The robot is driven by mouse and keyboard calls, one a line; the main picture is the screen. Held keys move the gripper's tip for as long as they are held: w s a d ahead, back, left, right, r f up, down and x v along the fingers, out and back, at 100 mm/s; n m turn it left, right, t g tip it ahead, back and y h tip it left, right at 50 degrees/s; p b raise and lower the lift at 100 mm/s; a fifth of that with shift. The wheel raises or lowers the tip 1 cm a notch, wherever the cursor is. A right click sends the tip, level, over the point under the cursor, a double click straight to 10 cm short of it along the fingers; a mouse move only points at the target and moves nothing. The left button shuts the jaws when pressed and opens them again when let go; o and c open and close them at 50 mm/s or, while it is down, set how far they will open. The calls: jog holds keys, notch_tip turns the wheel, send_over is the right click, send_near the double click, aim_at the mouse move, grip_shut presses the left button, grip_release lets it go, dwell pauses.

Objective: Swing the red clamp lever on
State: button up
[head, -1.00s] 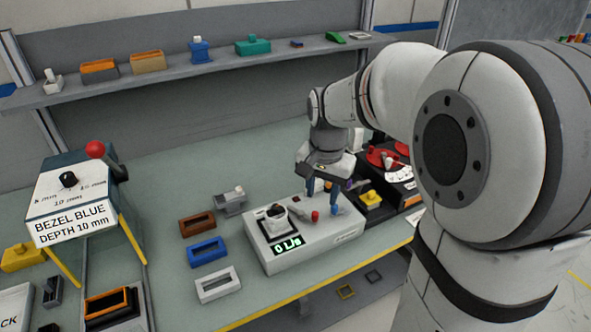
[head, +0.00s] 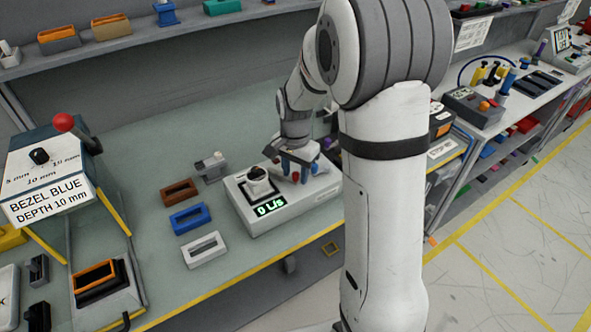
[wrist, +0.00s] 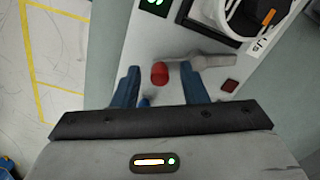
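A pale box (head: 300,212) with a green "0 L/s" display stands near the bench's front edge. On its top is a short grey lever (wrist: 212,61) with a red knob (wrist: 158,75) at its end. In the head view the red knob (head: 296,177) shows beside my gripper (head: 300,169). In the wrist view my gripper (wrist: 161,80) is open, with one blue finger on each side of the red knob. Gaps show between knob and fingers. A round white fixture (head: 257,183) with a dark top sits on the box. Finger height against the knob is hard to judge.
Brown (head: 180,191), blue (head: 190,218) and white (head: 204,249) bezels lie left of the box. A sign unit (head: 50,180) reading "BEZEL BLUE DEPTH 10 mm" has another red-ball lever (head: 64,122). A small red button (wrist: 229,85) is near the grey lever.

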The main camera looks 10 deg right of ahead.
jog(key=shift+c, duration=0.3)
grip_shut()
jog(key=shift+d+n, duration=0.1)
jog(key=shift+n, duration=0.2)
jog(key=n, duration=0.1)
jog(key=w+n+b, duration=0.1)
jog(key=shift+d+n, duration=0.3)
jog(key=shift+d, duration=0.05)
jog(key=n, duration=0.1)
jog(key=w+n+b, duration=0.1)
jog(key=n, duration=0.1)
jog(key=shift+w+d+n, duration=0.15)
jog(key=shift+d+n, duration=0.15)
jog(key=w+n, duration=0.1)
jog(key=n, duration=0.2)
jog(key=shift+w+b, duration=0.2)
jog(key=shift+b, duration=0.1)
jog(key=shift+w+n, duration=0.25)
jog(key=shift+n, duration=0.55)
jog(key=shift+w+n, duration=0.25)
jog(key=shift+n, duration=0.55)
